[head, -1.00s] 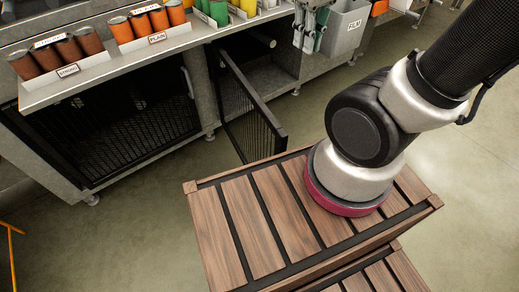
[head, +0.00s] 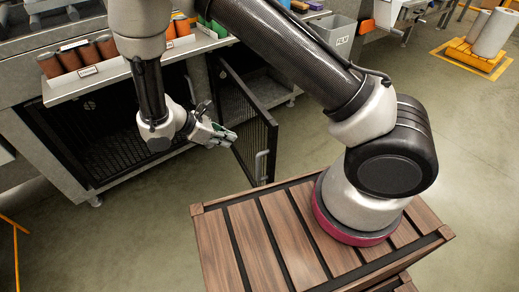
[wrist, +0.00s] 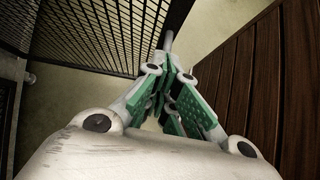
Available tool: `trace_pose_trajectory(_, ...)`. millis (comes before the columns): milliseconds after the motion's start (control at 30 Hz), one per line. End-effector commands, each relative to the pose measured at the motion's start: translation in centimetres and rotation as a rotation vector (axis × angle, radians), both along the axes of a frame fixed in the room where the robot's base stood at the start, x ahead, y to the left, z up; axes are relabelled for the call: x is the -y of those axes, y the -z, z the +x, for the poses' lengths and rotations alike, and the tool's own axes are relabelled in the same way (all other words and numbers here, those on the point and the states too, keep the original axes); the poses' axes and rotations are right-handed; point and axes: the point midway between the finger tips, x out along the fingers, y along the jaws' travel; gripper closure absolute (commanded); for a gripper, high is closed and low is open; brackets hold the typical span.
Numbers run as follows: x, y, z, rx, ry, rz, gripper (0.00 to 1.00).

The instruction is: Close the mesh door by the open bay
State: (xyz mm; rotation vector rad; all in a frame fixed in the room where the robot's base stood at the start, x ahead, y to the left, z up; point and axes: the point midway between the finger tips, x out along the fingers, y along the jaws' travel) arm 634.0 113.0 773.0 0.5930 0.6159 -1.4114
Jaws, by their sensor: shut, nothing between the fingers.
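The dark mesh door (head: 245,120) stands ajar, swung out from the post between two bays of the grey counter. It carries a pale vertical handle (head: 262,165) near its free edge. The door's mesh also fills the upper left of the wrist view (wrist: 105,30). My gripper (head: 231,136) is on the door's left side in the head view, close to its face; I cannot tell if they touch. In the wrist view its green-padded fingers (wrist: 170,95) are together, with nothing seen between them. A pale bar (wrist: 168,40) shows just beyond the fingertips.
The left bay (head: 85,140) has a dark mesh front or interior; I cannot tell which. Part of an open bay (head: 265,85) shows behind the door. Cans stand on the shelf (head: 100,75) above. The floor (head: 310,120) right of the door is clear.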

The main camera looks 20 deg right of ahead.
Motion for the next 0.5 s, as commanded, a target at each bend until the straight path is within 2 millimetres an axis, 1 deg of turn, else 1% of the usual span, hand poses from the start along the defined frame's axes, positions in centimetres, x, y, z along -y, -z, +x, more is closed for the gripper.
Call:
trace_pose_trajectory(33, -0.4, -0.2, 0.6, 0.002, -0.025, 0.005, 1.00)
trace_pose_trajectory(100, -0.4, -0.1, 0.9, -0.007, -0.052, 0.002, 1.00)
trace_pose_trajectory(233, 0.4, 0.6, 1.0, -0.016, -0.057, 0.000, 1.00)
trace_pose_trajectory(367, 2.0, 2.2, 1.1, -0.018, -0.054, -0.001, 1.00)
trace_pose_trajectory(500, 4.3, 4.4, 1.4, -0.018, -0.052, -0.001, 1.00)
